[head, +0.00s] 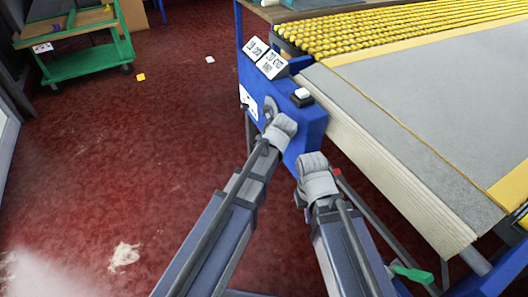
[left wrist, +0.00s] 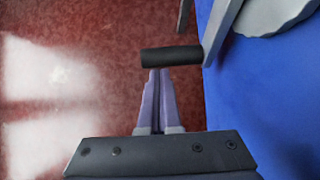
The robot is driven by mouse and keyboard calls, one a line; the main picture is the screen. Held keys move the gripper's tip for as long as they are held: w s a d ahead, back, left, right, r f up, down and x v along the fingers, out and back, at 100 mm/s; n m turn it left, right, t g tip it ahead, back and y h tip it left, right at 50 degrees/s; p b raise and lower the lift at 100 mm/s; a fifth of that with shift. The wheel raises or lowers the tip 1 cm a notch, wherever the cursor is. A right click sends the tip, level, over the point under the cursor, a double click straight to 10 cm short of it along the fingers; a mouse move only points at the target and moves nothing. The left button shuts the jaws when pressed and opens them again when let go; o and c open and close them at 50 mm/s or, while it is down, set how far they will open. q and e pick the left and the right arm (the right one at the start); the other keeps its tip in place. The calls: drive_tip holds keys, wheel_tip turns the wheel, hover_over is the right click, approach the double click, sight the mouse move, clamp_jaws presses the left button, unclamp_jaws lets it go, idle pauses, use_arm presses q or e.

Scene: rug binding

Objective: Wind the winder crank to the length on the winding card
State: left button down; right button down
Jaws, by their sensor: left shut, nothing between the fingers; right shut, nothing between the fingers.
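The winder crank's black handle (left wrist: 172,57) lies crosswise just beyond my left gripper (left wrist: 157,74) in the left wrist view. The left fingers are shut and empty, with their tips at the handle's lower edge; I cannot tell whether they touch it. A grey crank arm (left wrist: 220,25) and round grey hub (left wrist: 270,15) sit against the blue panel. In the head view my left wrist hides most of the crank. Two white cards (head: 271,64) with dark print stand on the blue panel (head: 312,126); their print is too small to read. My right gripper (head: 312,160) is shut and empty beside the panel.
The bench carries a grey rug (head: 430,85) with yellow edging and a rack of yellow rolls (head: 400,28). A green cart (head: 88,62) stands far left. The red floor between is mostly clear.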

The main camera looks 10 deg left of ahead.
use_arm(q)
drive_tip(key=w+a+f+t+y+b, duration=0.1)
drive_tip(key=b, duration=0.1)
drive_tip(key=w+a+f+t+y+b, duration=0.1)
drive_tip(key=b, duration=0.2)
drive_tip(key=shift+w+t, duration=0.3)
drive_tip(key=shift+t, duration=0.1)
drive_tip(key=shift+w+a, duration=0.1)
drive_tip(key=shift+w, duration=0.15)
